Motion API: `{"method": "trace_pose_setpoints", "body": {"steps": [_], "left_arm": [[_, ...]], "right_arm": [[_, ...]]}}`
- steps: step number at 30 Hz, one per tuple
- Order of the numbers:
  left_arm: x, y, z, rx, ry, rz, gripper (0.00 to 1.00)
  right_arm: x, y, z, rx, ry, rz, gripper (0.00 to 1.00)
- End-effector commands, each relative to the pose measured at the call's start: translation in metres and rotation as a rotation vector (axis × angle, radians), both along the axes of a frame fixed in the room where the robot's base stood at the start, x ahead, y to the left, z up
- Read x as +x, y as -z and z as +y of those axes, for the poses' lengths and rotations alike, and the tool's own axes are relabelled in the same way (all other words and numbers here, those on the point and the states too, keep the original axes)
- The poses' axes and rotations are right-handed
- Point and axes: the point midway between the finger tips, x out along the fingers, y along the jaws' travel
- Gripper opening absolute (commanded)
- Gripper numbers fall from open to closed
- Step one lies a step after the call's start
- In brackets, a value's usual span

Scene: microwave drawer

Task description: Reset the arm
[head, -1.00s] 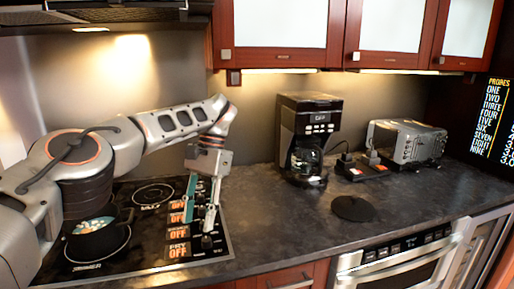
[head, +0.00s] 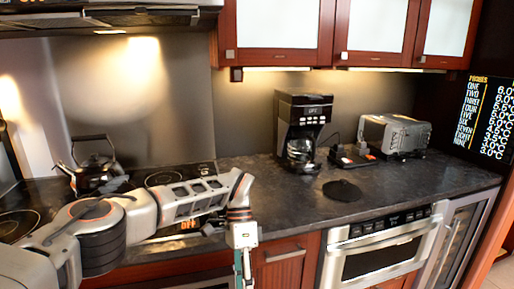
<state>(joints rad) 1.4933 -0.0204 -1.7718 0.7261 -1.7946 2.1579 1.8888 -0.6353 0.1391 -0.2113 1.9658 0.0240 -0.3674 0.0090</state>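My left arm comes in from the left across the stove. Its gripper (head: 243,272) hangs down in front of the counter's front edge. The lower part of the gripper is cut off by the bottom of the picture, so its fingertips and any opening are hidden. I see nothing held in the part that shows. My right gripper is not in view.
The stove's "OFF" display (head: 189,225) shows behind the arm. A black kettle (head: 95,172) stands on the stove. A coffee maker (head: 301,125), a toaster (head: 394,134) and a black disc (head: 342,190) are on the counter (head: 270,190). The microwave drawer (head: 384,250) below looks closed.

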Motion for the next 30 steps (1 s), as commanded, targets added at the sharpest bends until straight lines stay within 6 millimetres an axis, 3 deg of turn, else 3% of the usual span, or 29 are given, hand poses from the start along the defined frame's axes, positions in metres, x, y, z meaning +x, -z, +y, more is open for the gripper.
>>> {"method": "trace_pose_setpoints", "body": {"steps": [1,3,7,12,15,19,23,26,30], "left_arm": [[-0.024,0.022,-0.023,-0.118,0.072,0.042,0.37],[-0.053,0.044,-0.056,-0.3,0.161,0.076,0.37],[-0.109,0.064,-0.121,-0.679,0.269,0.104,0.37],[-0.164,0.051,-0.197,-1.17,0.27,0.042,0.37],[-0.179,0.03,-0.229,-1.422,0.194,-0.049,0.37],[-0.176,0.0,-0.252,-1.677,0.026,-0.226,0.37],[-0.152,-0.023,-0.253,-1.825,-0.202,-0.452,0.37],[-0.125,-0.028,-0.236,-1.85,-0.396,-0.644,0.37],[-0.085,-0.012,-0.193,-1.758,-0.665,-0.905,0.37]], "right_arm": [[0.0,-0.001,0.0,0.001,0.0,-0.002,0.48],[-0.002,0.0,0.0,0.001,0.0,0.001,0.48],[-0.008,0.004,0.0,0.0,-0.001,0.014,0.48],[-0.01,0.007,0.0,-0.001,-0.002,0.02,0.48],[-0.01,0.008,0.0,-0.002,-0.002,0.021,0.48],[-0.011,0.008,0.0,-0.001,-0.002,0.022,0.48],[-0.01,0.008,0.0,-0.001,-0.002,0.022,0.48],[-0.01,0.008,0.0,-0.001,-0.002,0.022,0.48],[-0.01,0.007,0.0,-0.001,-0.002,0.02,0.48]]}}
